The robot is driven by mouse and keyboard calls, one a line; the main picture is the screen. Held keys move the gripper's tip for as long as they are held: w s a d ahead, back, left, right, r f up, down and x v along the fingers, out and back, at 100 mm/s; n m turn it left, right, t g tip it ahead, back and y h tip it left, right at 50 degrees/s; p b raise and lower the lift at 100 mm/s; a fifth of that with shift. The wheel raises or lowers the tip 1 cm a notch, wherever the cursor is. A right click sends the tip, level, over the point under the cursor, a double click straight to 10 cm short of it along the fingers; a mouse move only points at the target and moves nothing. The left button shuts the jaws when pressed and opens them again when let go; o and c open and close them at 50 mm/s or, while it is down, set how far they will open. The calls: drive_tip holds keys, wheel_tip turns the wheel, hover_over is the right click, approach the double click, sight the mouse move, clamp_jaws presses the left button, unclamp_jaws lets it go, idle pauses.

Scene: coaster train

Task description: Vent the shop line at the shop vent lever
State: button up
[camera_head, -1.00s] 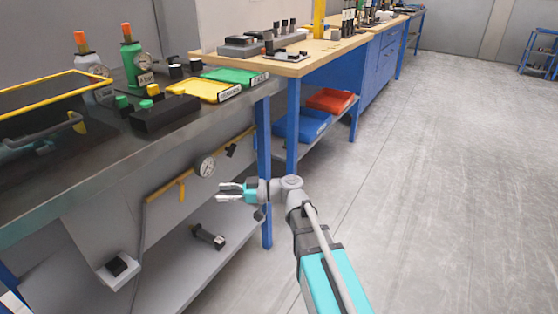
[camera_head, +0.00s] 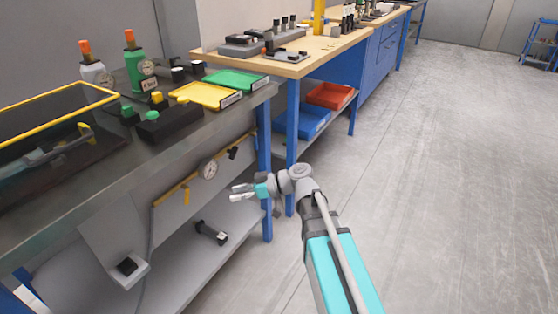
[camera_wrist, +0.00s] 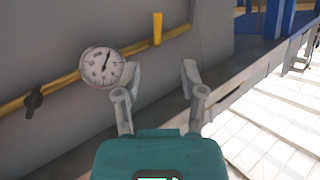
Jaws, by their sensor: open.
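A yellow pipe runs along the grey panel under the left bench. It carries a round white gauge (camera_head: 208,170), a yellow lever (camera_head: 185,192) and a black lever (camera_head: 233,153). No label shows which one is the shop vent lever. In the wrist view the gauge (camera_wrist: 103,67) is just beyond the left finger, the yellow lever (camera_wrist: 157,28) is beyond the gap between the fingers, and the black lever (camera_wrist: 34,100) is at far left. My gripper (camera_head: 236,193) is open and empty, in front of the panel and apart from both levers.
The left bench (camera_head: 205,130) overhangs the panel, with blue legs (camera_head: 264,160) near my arm. A lower shelf (camera_head: 195,265) holds a dark fitting (camera_head: 211,233).

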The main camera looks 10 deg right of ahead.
drive_tip(key=s+d+r+m+h+p, duration=0.3)
drive_tip(key=d+r+m+h+p, duration=0.1)
drive_tip(key=p, duration=0.8)
drive_tip(key=s+d+r+m+g+h+p, duration=0.1)
drive_tip(key=s+d+r+m+h+p, duration=0.2)
drive_tip(key=p, duration=0.9)
drive_tip(key=d+r+m+h, duration=0.2)
drive_tip(key=d+r+h, duration=0.1)
drive_tip(key=d+r, duration=0.1)
drive_tip(key=shift+r+m, duration=0.3)
drive_tip(key=shift+r, duration=0.25)
drive_tip(key=s+d+f+m+h, duration=0.1)
drive_tip(key=d+m+h, duration=0.3)
drive_tip(key=d, duration=0.4)
drive_tip(key=shift+s+f+m+h, duration=0.4)
drive_tip(key=shift+s+h, duration=0.2)
drive_tip(key=shift+s, duration=0.25)
drive_tip(key=shift+a, duration=0.1)
